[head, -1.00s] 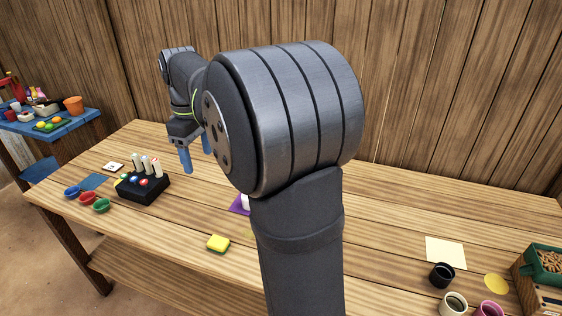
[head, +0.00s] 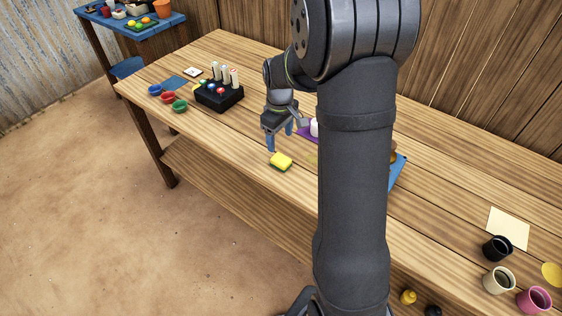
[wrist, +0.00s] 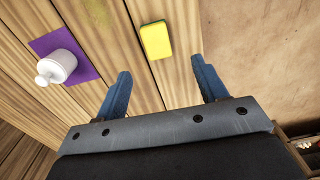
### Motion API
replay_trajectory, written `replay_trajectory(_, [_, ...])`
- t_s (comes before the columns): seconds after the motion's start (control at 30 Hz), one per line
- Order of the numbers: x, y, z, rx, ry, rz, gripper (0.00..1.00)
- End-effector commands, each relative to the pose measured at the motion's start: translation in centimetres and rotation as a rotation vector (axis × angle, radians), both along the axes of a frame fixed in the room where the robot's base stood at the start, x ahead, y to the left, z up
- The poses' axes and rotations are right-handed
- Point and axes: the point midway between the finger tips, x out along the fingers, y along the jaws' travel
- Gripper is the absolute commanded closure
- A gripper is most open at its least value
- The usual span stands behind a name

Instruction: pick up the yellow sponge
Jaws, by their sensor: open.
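The yellow sponge (head: 281,160) has a dark green layer beneath and lies on the wooden table near its front edge. My gripper (head: 280,142) is above and just behind the sponge in the head view, with its blue fingers pointing down. In the wrist view the sponge (wrist: 156,39) lies beyond the open fingertips, roughly in line with the gap between them. My gripper (wrist: 160,82) is open and empty there, apart from the sponge.
A white bottle-like item (wrist: 57,66) stands on a purple mat (wrist: 84,62) beside the sponge. A black block with upright pegs (head: 219,97) and several coloured bowls (head: 167,97) are to the left. Cups (head: 497,249) stand at the right. Bare table surrounds the sponge.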

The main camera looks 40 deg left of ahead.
Motion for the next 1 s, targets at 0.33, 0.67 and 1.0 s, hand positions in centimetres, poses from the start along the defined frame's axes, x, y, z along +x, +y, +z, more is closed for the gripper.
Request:
replay_trajectory(0.33, [0.0,0.0,-5.1,0.000,0.000,0.000,0.35])
replay_trajectory(0.67, [0.6,0.1,-8.8,-0.002,0.002,-0.001,0.35])
replay_trajectory(1.0, [0.6,0.1,-10.5,0.000,0.000,0.000,0.35])
